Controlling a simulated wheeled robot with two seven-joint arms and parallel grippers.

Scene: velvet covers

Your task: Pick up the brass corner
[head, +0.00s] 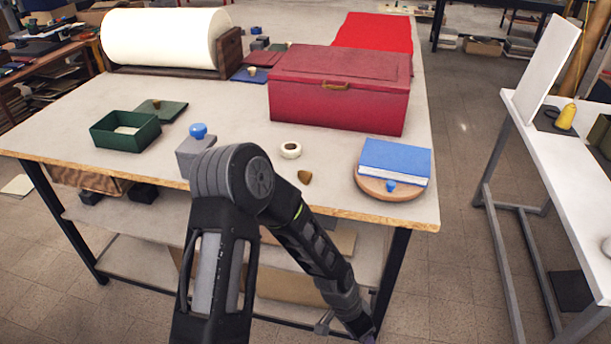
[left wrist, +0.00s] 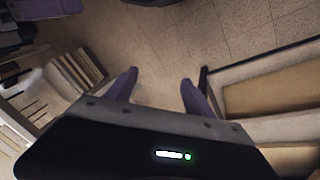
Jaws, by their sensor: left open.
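The brass corner (head: 305,177) looks like a small brown-gold piece lying on the tabletop near the front edge, right of my raised elbow and left of a round wooden board. My left arm rises in front of the table and its forearm slopes down to the right, in front of the table edge. My left gripper (left wrist: 160,88) shows in the left wrist view, open and empty over the floor, below and apart from the brass corner. The brass corner does not show in that view. My right gripper is in neither view.
Around it on the worktable (head: 225,107) are a tape roll (head: 291,150), a blue book (head: 395,160) on the round board (head: 364,184), a red chest (head: 340,100) and a green tray (head: 125,131). A grey block with a blue knob (head: 198,131) stands behind my elbow.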

